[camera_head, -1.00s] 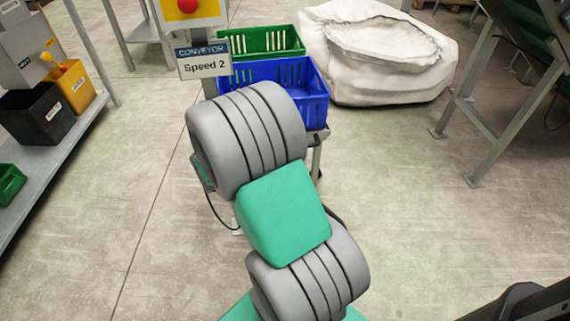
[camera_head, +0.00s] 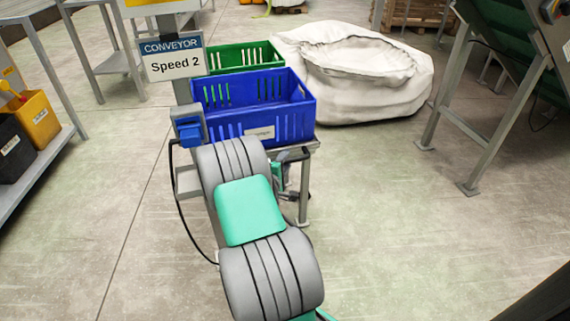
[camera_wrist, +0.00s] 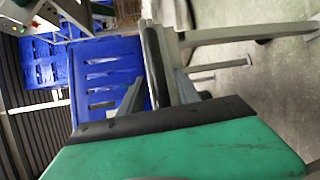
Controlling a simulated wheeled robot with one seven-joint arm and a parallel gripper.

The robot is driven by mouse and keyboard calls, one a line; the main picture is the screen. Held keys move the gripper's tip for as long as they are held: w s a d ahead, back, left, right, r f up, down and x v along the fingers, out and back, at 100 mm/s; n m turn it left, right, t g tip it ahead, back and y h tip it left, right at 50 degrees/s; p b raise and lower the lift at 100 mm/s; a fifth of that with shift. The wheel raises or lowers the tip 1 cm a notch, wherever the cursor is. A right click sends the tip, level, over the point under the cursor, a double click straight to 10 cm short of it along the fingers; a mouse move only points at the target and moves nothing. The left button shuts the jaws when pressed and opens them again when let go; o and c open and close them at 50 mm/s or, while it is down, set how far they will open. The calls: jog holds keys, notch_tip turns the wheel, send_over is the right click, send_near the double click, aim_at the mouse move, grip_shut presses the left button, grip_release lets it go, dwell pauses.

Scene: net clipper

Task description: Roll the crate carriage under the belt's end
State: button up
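A metal stand (camera_head: 303,205) holds a blue slatted crate (camera_head: 300,122) with a label; a green crate (camera_head: 262,56) shows behind it. I take this stand as the crate carriage. The blue crate also shows in the wrist view (camera_wrist: 112,72). My gripper is mostly hidden behind my arm in the head view. In the wrist view my gripper (camera_wrist: 157,92) lies close in front of the crate, with grey finger-like parts on either side of a dark upright bar (camera_wrist: 154,60). I cannot tell whether they touch it. A belt's sloping frame (camera_head: 520,90) stands at the right.
A sign reading Conveyor Speed 2 (camera_head: 172,57) stands on a post left of the crates. A large white sack (camera_head: 375,95) sits behind right. A shelf with a yellow bin (camera_head: 38,118) is at the left. The floor (camera_head: 400,230) between the stand and the belt frame is clear.

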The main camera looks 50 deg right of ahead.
jog(key=shift+c, duration=0.2)
grip_shut()
dwell(1.1)
